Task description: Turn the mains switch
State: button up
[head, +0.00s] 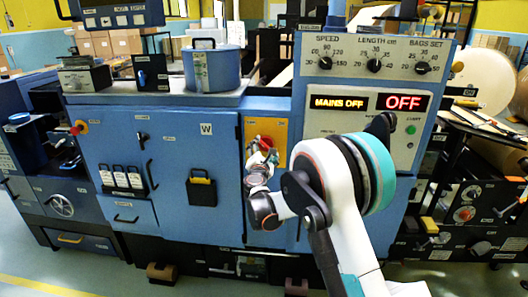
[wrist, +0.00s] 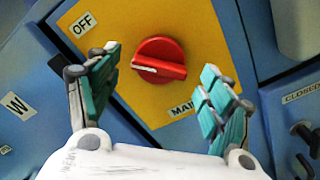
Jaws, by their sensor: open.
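The mains switch is a red round knob (wrist: 160,60) with a raised grip on a yellow plate (wrist: 208,28), seen in the wrist view. A white mark on its grip points to the left. An OFF label is at the plate's upper left, and a partly hidden label starting "MAI" is below the knob. My gripper (wrist: 158,92) is open, with its teal-padded fingers on either side of the knob in the picture; I cannot tell if they touch it. In the head view my gripper (head: 262,158) is in front of the yellow plate (head: 280,130) and hides part of the switch.
A display (head: 338,103) reads MAINS OFF and another display (head: 403,102) reads OFF. Three dials (head: 374,65) sit above them. A blue cabinet door (head: 205,127) marked W is left of the plate. A blue canister (head: 212,68) stands on the machine top.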

jog(key=s, duration=1.1)
jog(key=shift+s+a, duration=0.2)
jog(key=shift+s, duration=0.15)
